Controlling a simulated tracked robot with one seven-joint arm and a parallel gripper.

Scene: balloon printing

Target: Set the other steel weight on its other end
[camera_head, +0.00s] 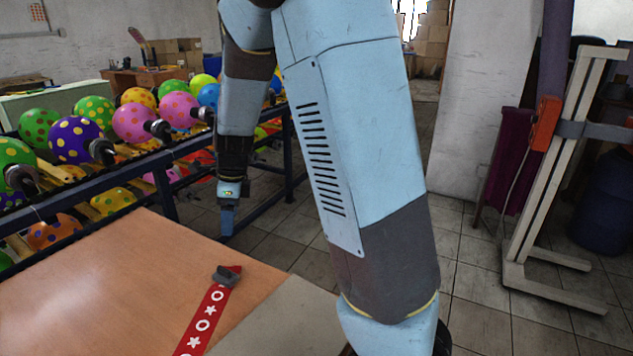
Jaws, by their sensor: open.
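A red strip (205,322) printed with white circles and stars lies on the wooden table. One dark grey steel weight (227,276) sits on the strip's far end. The strip's near end runs out of the bottom of the picture, and no second weight is in view. My gripper (227,228) points down beyond the far edge of the table, above and behind the visible weight in the picture, apart from it. It is open, and nothing shows between its fingers. It is seen nearly edge-on.
The wooden table (110,275) is clear left of the strip; a grey-beige panel (285,318) lies to the right. A rack of several dotted balloons (75,140) stands behind on the left. A pale metal stand (555,165) is at the right. My arm hides the middle.

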